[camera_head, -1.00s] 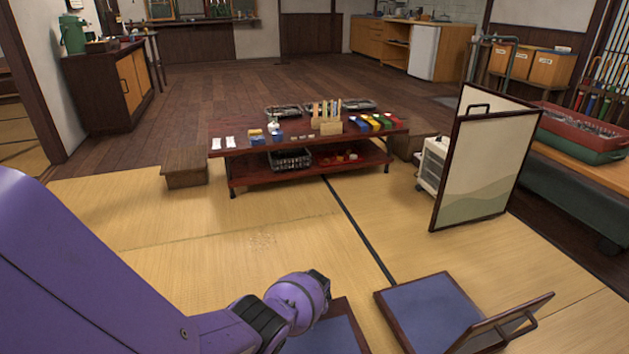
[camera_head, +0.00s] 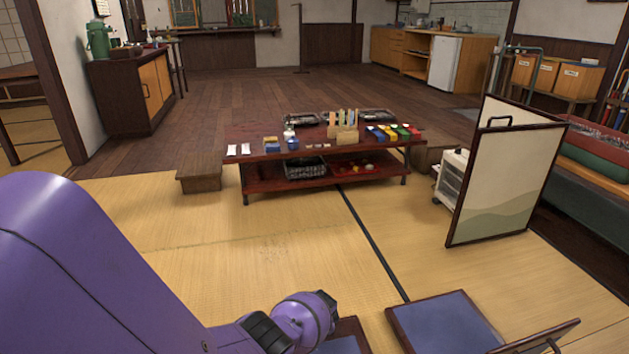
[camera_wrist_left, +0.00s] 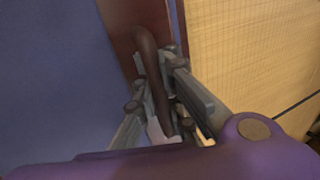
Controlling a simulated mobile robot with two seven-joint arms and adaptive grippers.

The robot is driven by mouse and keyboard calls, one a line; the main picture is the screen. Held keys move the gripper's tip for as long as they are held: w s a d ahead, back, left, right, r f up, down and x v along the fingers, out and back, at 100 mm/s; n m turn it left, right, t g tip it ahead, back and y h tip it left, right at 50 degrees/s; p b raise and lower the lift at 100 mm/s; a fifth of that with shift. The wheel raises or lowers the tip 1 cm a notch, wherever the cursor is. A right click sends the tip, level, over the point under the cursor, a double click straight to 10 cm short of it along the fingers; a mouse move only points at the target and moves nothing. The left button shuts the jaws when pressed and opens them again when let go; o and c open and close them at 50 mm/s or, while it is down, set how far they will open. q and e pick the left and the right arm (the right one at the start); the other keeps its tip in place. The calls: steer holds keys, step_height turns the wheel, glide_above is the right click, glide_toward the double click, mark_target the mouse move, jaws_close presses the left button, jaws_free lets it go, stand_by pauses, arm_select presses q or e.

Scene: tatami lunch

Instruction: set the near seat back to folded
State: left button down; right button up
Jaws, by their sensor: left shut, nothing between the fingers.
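My left gripper (camera_wrist_left: 168,98) shows in the left wrist view, shut with nothing held. A dark curved handle (camera_wrist_left: 146,48) lies right at its fingers, over a blue panel (camera_wrist_left: 60,70) with a brown wooden edge (camera_wrist_left: 121,28). I cannot tell whether they touch. In the head view, my purple left wrist hides the fingers. It is over a low blue-cushioned seat (camera_head: 343,343), mostly cut off by the bottom edge. A second blue seat (camera_head: 445,322) lies to its right, with a tilted back (camera_head: 540,338) carrying a handle. My right gripper is not in view.
Tatami (camera_head: 270,250) is clear between the seats and a low red table (camera_head: 290,190) with lunch items. A folding screen (camera_head: 505,180) and a white cart (camera_head: 452,180) stand at right. A wooden step (camera_head: 198,178) is left of the table.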

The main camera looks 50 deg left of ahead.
arm_select(q)
steer(key=c, duration=2.5)
jaws_free()
steer(key=shift+s+d+f, duration=0.3)
steer(key=shift+d+f, duration=0.05)
steer(key=shift+d, duration=0.1)
steer(key=o, duration=0.6)
steer(key=shift+w, duration=0.1)
steer(key=shift+o, duration=0.4)
steer(key=shift+w+a+r, duration=0.1)
steer(key=shift+a+r, duration=0.05)
arm_select(e)
steer(key=shift+w+r, duration=0.1)
steer(key=shift+w, duration=0.15)
arm_select(q)
steer(key=shift+a, duration=0.1)
steer(key=shift+r, duration=0.7)
steer(key=v, duration=1)
steer(key=shift+d+r, duration=0.25)
steer(key=shift+d, duration=0.15)
